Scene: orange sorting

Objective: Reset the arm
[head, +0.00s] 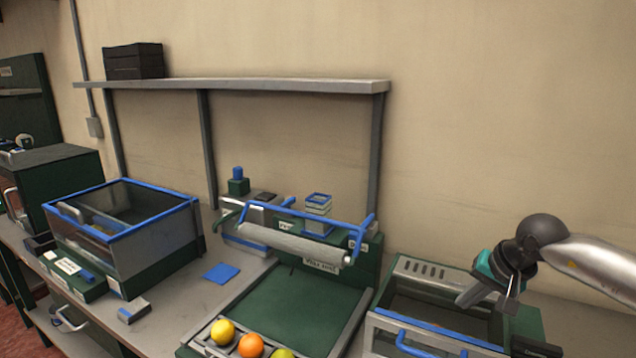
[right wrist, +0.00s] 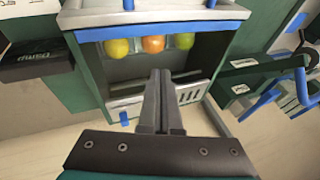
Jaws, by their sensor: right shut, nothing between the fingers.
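My right gripper (head: 466,300) comes in from the right, above the right-hand bin (head: 412,268). Its grey fingers are together with nothing between them. In the right wrist view the shut fingers (right wrist: 160,75) point at an open bin with a blue edge (right wrist: 170,22). A yellow fruit (right wrist: 117,48), an orange one (right wrist: 153,44) and a yellow-green one (right wrist: 185,41) show inside it. In the head view a yellow fruit (head: 222,332), an orange (head: 250,345) and a greenish fruit (head: 282,354) sit in a row at the tray's front edge. My left gripper is not in view.
A green weighing tray (head: 300,305) with a roller and blue handle (head: 295,244) stands mid-bench. A blue-rimmed glass box (head: 190,203) stands at left. A grey shelf (head: 230,86) holds a black crate (head: 134,61). A blue square (head: 221,273) lies flat on the bench.

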